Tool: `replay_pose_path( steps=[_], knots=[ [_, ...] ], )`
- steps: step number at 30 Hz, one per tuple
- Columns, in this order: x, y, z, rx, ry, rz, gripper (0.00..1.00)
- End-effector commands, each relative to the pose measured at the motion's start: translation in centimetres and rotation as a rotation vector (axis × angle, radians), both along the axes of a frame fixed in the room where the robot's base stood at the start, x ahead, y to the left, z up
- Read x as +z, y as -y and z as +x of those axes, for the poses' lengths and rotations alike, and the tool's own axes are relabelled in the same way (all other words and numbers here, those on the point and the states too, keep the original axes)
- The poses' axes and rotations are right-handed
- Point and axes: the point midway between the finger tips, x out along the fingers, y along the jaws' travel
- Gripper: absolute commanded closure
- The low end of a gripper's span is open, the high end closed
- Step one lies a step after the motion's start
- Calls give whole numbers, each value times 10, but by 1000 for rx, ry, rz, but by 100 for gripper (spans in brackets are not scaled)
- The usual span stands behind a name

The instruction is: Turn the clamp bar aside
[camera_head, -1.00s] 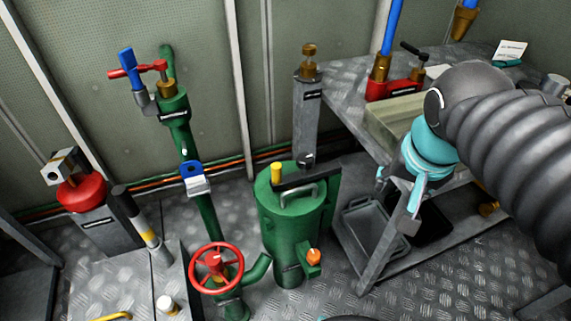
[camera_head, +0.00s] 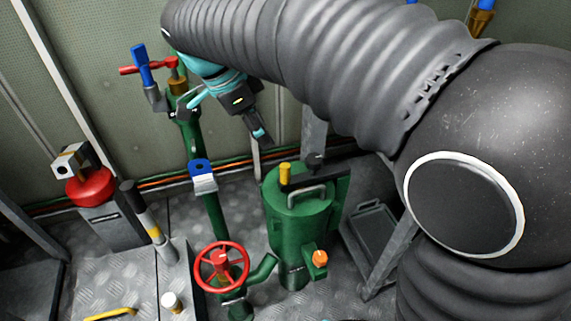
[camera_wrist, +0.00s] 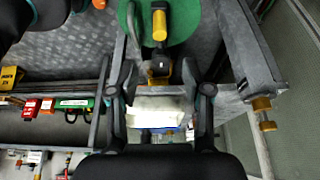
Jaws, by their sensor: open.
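The clamp bar (camera_head: 308,182) is a dark flat bar across the top of the green canister (camera_head: 298,230). An upright yellow handle (camera_head: 285,173) stands at its left end. In the wrist view the yellow handle (camera_wrist: 159,25) and dark bar lie over the round green lid (camera_wrist: 190,20), beyond the fingertips. My gripper (camera_head: 228,120) is open and empty, above and left of the canister, in front of the green standpipe. In the wrist view my gripper (camera_wrist: 160,80) has its fingers spread and apart from the bar. My arm hides part of the bench.
A red handwheel (camera_head: 221,267) stands front left of the canister. A blue-handled valve (camera_head: 140,65) with a red lever tops the standpipe (camera_head: 185,138) near my fingers. A red-capped post (camera_head: 90,187) is at far left. Floor is partly clear around the canister.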

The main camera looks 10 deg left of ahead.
Motion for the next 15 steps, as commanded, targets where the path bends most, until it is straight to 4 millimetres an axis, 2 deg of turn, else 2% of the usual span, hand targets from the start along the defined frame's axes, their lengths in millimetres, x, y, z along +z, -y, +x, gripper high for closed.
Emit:
replay_pose_path(
  steps=[15],
  knots=[
    [-84,31,18,0,-3,-1,51]
  ],
)
